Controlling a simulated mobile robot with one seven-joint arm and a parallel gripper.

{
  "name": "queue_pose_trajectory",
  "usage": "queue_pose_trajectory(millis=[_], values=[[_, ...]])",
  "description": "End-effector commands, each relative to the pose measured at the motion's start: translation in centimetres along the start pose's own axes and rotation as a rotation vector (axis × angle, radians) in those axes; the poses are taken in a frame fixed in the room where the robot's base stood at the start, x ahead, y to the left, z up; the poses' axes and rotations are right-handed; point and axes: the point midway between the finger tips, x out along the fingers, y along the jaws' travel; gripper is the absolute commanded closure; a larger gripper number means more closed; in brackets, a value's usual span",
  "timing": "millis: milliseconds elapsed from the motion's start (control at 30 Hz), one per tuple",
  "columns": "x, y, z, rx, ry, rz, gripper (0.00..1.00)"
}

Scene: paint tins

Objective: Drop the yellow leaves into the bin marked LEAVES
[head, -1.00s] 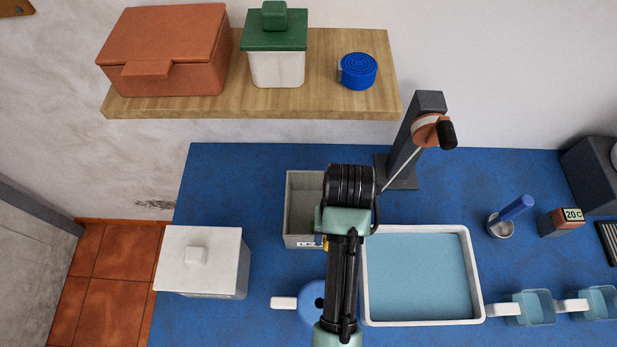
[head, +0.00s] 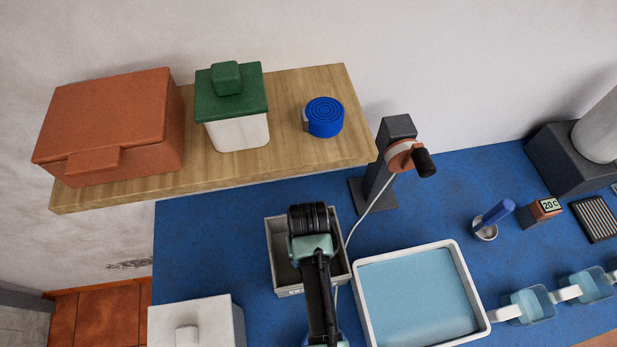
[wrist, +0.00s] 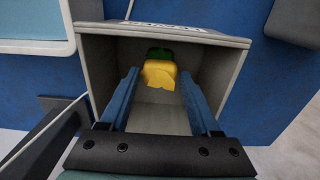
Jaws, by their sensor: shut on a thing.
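The yellow leaves (wrist: 158,74) show in the wrist view between the two blue fingertips of my gripper (wrist: 160,82), which is shut on them. A green part (wrist: 160,53) shows just beyond the yellow; I cannot tell if it belongs to the leaves. The grey open bin (head: 284,262) stands on the blue counter, and my gripper is above its opening. In the wrist view the bin (wrist: 222,70) surrounds the leaves, with dark lettering on its rim, too cut off to read fully. My arm hides the leaves and much of the bin in the head view.
A dark stand with a crank (head: 378,180) and a pale cable are right of the bin. A white tray with blue inside (head: 415,300) is at front right. A white lidded box (head: 200,325) is at front left. A wooden shelf (head: 285,110) overhangs behind.

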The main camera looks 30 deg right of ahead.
Motion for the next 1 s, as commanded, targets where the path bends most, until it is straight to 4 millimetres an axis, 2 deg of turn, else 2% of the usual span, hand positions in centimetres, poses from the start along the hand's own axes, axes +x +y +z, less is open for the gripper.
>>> queue_pose_trajectory(millis=[133, 900, 933, 1000], values=[[1.3, 0.0, 0.0, -0.001, 0.0, 0.0, 0.89], [2.6, 0.0, 0.0, 0.0, 0.001, 0.0, 0.89], [2.6, 0.0, 0.0, 0.0, 0.001, 0.0, 0.31], [2.6, 0.0, 0.0, 0.0, 0.001, 0.0, 0.18]])
